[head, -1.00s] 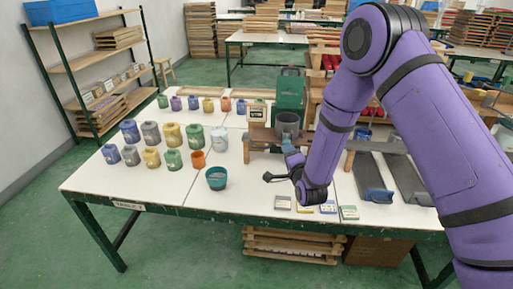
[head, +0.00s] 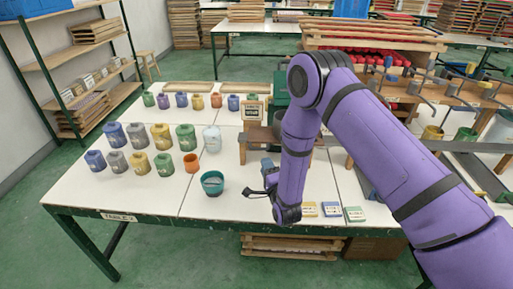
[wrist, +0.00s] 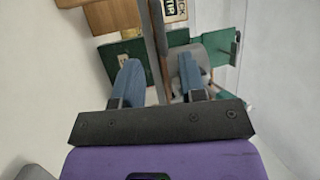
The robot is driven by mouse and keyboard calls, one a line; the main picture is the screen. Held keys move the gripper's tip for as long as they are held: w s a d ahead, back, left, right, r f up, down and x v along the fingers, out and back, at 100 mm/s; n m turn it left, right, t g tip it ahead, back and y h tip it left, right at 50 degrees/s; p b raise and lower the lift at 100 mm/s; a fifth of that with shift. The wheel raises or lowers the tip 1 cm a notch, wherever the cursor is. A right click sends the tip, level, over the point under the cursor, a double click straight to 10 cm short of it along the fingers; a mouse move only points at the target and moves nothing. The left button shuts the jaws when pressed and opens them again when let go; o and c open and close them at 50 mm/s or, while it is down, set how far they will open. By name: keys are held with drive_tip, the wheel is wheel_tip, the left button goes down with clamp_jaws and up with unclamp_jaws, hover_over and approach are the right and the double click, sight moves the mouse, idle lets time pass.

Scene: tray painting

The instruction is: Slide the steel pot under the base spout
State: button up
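The steel pot is mostly hidden behind my arm in the head view, with only a grey sliver (head: 278,118) showing by the green dispenser (head: 281,88). In the wrist view a grey rounded shape, which looks like the pot (wrist: 217,48), lies beyond the right finger, among green dispenser parts (wrist: 130,48). The spout cannot be made out. My gripper (head: 259,180) is low over the front of the white table, in front of the dispenser. In the wrist view its two blue fingers (wrist: 160,78) are apart with nothing held between them.
A small sign (head: 252,111) stands left of the dispenser on a brown stand. Several paint jars (head: 163,137), an orange cup (head: 191,162) and a teal bowl (head: 212,183) stand to the left. Small labelled blocks (head: 332,209) line the front edge. The table front left is clear.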

sight(258, 148)
drive_tip(key=x, duration=0.9)
drive_tip(key=shift+w+r, duration=0.1)
clamp_jaws()
